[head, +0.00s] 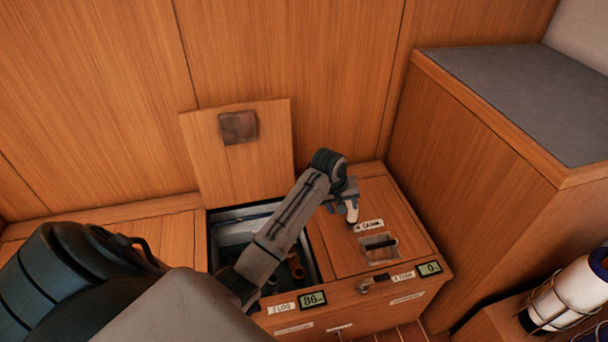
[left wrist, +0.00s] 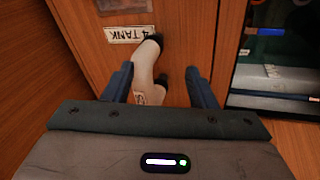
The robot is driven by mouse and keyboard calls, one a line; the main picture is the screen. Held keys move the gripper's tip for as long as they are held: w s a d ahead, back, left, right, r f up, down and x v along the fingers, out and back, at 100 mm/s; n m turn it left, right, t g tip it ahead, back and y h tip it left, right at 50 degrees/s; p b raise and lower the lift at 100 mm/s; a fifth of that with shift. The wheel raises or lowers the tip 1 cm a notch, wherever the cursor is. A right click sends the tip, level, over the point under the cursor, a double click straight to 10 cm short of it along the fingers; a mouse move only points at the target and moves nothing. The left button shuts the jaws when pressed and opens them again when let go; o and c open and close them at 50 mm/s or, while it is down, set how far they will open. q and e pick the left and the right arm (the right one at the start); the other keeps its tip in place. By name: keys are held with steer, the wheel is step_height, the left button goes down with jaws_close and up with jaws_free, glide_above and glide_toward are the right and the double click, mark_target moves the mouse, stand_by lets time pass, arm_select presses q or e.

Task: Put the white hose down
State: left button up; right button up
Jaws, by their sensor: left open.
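The white hose (left wrist: 147,68) is a short, pale, bent piece with dark ends. In the left wrist view it lies between the fingers of my left gripper (left wrist: 160,82), over the wooden lid by a label. My left gripper is open, with a finger on each side of the hose. In the head view, a small part of the white hose (head: 352,214) shows below my left gripper (head: 343,195), above the closed right-hand lid (head: 338,245). I cannot tell whether the hose rests fully on the lid. My right gripper is not in view.
Left of the closed lid is an open compartment (head: 213,225) with several items inside; its raised lid (head: 205,165) leans on the back wall. A grey-topped wooden block (head: 480,170) stands at the right. A caged white lamp-like cylinder (head: 562,292) is at the lower right.

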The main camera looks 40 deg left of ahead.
arm_select(q)
steer(key=s+d+f+m, duration=0.1)
steer(key=s, duration=0.2)
steer(key=s+d+f+m+t, duration=0.1)
steer(key=s+f, duration=0.1)
steer(key=s, duration=0.2)
steer(key=s+d+f+m+t, duration=0.1)
steer(key=s+d+f, duration=0.1)
steer(key=s, duration=0.1)
steer(key=shift+s+f, duration=0.15)
steer(key=shift+s, duration=0.05)
steer(key=s+d+r+m+t, duration=0.2)
steer(key=s+r, duration=0.2)
steer(key=s, duration=0.6)
steer(key=s+d+r+m+t, duration=0.1)
steer(key=s+r+m+t, duration=0.1)
steer(key=s, duration=0.8)
step_height(320, 180, up, 2)
steer(key=shift+s+d+r+m+t, duration=0.15)
steer(key=shift+d+m+t, duration=0.25)
steer(key=shift+t, duration=0.1)
